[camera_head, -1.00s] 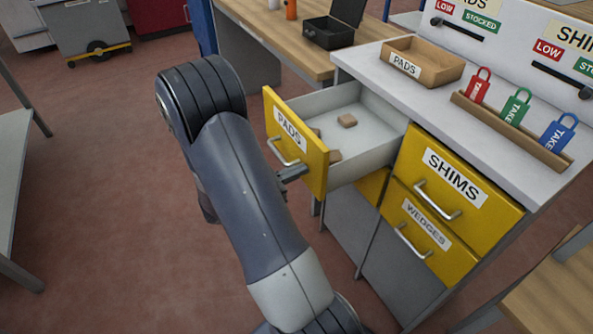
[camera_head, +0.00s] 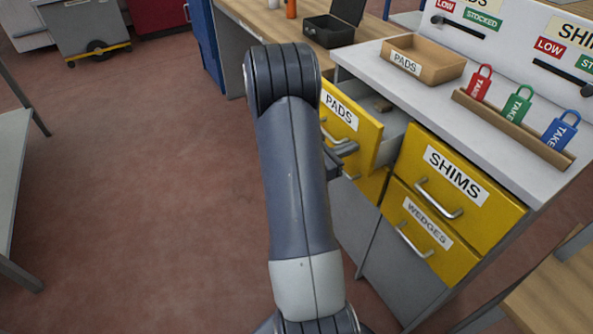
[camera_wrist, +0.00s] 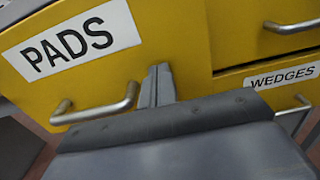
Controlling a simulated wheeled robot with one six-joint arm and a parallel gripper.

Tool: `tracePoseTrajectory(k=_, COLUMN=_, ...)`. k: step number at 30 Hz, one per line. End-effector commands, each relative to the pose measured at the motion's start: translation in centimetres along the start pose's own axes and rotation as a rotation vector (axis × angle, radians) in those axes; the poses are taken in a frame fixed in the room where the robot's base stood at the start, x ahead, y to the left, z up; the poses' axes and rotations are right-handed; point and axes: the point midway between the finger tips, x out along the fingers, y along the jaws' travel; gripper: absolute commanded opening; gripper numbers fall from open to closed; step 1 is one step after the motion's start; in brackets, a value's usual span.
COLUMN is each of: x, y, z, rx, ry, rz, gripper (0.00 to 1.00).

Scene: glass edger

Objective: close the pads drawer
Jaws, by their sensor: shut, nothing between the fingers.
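The yellow PADS drawer (camera_head: 350,118) is part way open at the top left of the cabinet, less far out than the full depth of its tray. In the head view my arm partly hides the gripper and the drawer's left side.
The SHIMS drawer (camera_head: 450,185) and WEDGES drawer (camera_head: 424,229) beside it are shut, with protruding handles. On the countertop stand a PADS tray (camera_head: 428,75) and a rack of coloured tags (camera_head: 512,128). The floor to the left is clear.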

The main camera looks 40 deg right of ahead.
Motion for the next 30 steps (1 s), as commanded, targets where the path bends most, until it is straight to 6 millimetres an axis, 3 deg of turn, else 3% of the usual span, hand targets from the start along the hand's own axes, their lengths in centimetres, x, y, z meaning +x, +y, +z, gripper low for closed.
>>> tracePoseTrajectory(k=1, x=1.4, y=-0.2, z=-0.1, rx=0.002, ry=-0.001, rz=-0.007, gripper=0.0)
tracePoseTrajectory(k=6, x=4.8, y=-0.1, z=-0.1, rx=0.002, ry=-0.001, rz=-0.005, gripper=0.0)
tracePoseTrajectory(k=12, x=7.5, y=0.0, z=-0.1, rx=0.001, ry=-0.001, rz=-0.002, gripper=0.0)
tracePoseTrajectory(k=19, x=8.7, y=0.0, z=0.0, rx=0.001, ry=0.0, rz=-0.001, gripper=0.0)
tracePoseTrajectory(k=30, x=8.9, y=0.1, z=0.2, rx=0.004, ry=-0.004, rz=-0.001, gripper=0.0)
